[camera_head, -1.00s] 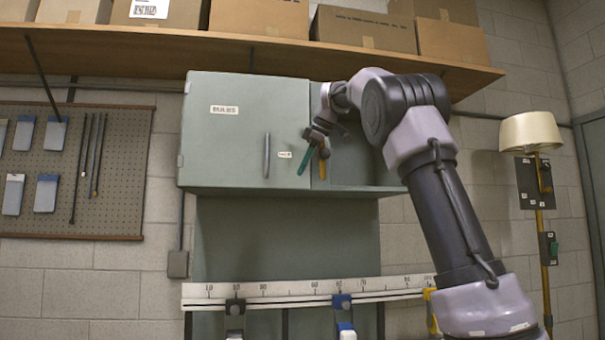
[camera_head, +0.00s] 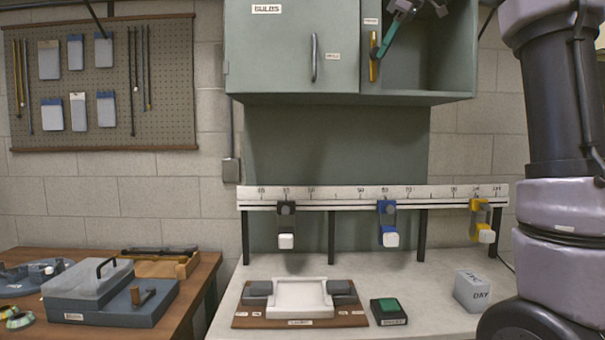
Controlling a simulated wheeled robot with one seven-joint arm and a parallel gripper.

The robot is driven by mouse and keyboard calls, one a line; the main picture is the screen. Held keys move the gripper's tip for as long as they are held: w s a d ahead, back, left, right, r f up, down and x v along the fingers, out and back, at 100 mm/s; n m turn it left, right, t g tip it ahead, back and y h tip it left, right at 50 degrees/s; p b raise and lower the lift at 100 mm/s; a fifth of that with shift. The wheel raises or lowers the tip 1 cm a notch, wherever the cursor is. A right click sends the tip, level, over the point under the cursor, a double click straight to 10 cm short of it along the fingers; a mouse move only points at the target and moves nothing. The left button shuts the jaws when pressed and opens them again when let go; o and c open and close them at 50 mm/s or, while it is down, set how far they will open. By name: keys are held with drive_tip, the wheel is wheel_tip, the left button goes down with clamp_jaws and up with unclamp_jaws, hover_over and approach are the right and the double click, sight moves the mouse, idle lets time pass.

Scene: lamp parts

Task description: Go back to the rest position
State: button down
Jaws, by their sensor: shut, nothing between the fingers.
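My gripper (camera_head: 382,48) is at the top of the head view, in front of the open right part of the green wall cabinet (camera_head: 418,75). The upper part of my wrist is cut off by the top edge of the picture. My arm stands at the right side of the view. The cabinet's left door (camera_head: 290,60), labelled BULBS, is shut.
A ruled rail (camera_head: 340,192) with black, blue and yellow clamps stands on the grey bench (camera_head: 260,268). A tray board (camera_head: 245,320), a green-button box (camera_head: 388,311) and a grey DAY block (camera_head: 472,291) lie below. A wooden table (camera_head: 205,268) with boxes stands left.

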drive_tip(key=s+f+m+h, duration=0.1)
drive_tip(key=s+f+m, duration=0.7)
drive_tip(key=s+f, duration=0.5)
drive_tip(key=s+f+m+h, duration=0.1)
drive_tip(key=s+f+m, duration=0.7)
drive_tip(key=s+f, duration=0.5)
wheel_tip(320, 180, down, 6)
drive_tip(key=shift+s+d+r+t, duration=0.15)
drive_tip(key=shift+s+d+t, duration=0.15)
drive_tip(key=shift+d+t, duration=0.15)
